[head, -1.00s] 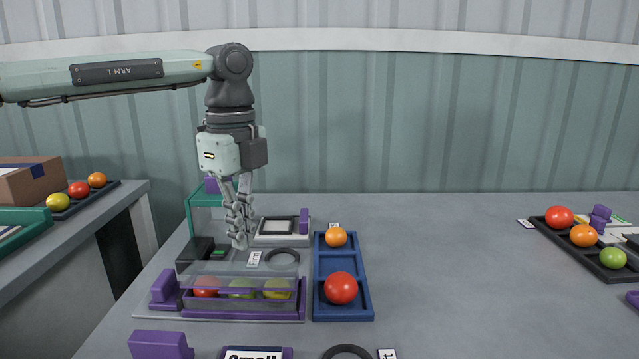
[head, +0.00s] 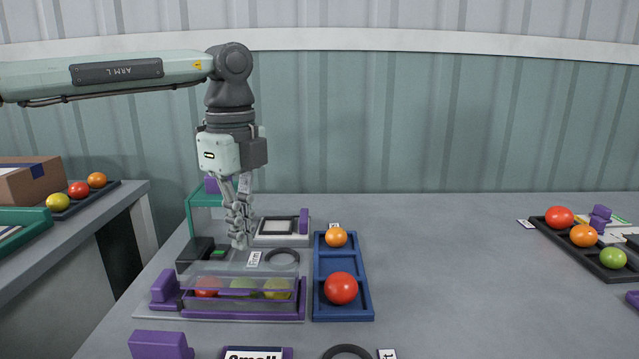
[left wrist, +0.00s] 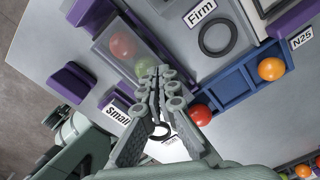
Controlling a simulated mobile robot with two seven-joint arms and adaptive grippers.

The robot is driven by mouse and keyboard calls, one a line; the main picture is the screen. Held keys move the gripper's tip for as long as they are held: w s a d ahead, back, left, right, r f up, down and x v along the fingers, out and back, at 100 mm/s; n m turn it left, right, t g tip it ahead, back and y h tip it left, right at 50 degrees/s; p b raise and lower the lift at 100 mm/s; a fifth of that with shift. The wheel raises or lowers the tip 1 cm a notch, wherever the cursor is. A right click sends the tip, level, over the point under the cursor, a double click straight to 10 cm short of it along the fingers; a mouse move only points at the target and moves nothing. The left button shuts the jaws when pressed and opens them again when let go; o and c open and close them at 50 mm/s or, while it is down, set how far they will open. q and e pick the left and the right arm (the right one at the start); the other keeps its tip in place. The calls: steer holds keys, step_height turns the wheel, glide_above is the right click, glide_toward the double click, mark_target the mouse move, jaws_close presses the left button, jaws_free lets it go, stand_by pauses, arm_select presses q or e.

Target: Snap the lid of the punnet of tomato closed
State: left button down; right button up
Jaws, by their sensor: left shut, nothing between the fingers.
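The punnet of tomatoes (head: 243,302) stands in a purple holder at the front left of the table. The punnet also shows in the left wrist view (left wrist: 106,57), partly hidden behind the fingers. My left gripper (head: 240,244) is shut and empty, pointing down above and behind the punnet. It shows in the left wrist view (left wrist: 160,75) too. My right gripper is not in view.
A blue tray (head: 343,313) with an orange and a red tomato stands right of the punnet. A scale (head: 281,240), a black ring (head: 282,257) and a green frame (head: 190,215) are behind it. The table's middle is clear. A black tray (head: 572,250) lies far right.

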arm_select(q)
steer(key=shift+f+b, duration=1.2)
steer(key=shift+f, duration=0.25)
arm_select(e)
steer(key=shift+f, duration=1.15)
arm_select(q)
steer(key=shift+r, duration=0.1)
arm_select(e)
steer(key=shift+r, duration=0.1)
arm_select(q)
steer(key=shift+r+p, duration=2.05)
steer(key=shift+r, duration=1.4)
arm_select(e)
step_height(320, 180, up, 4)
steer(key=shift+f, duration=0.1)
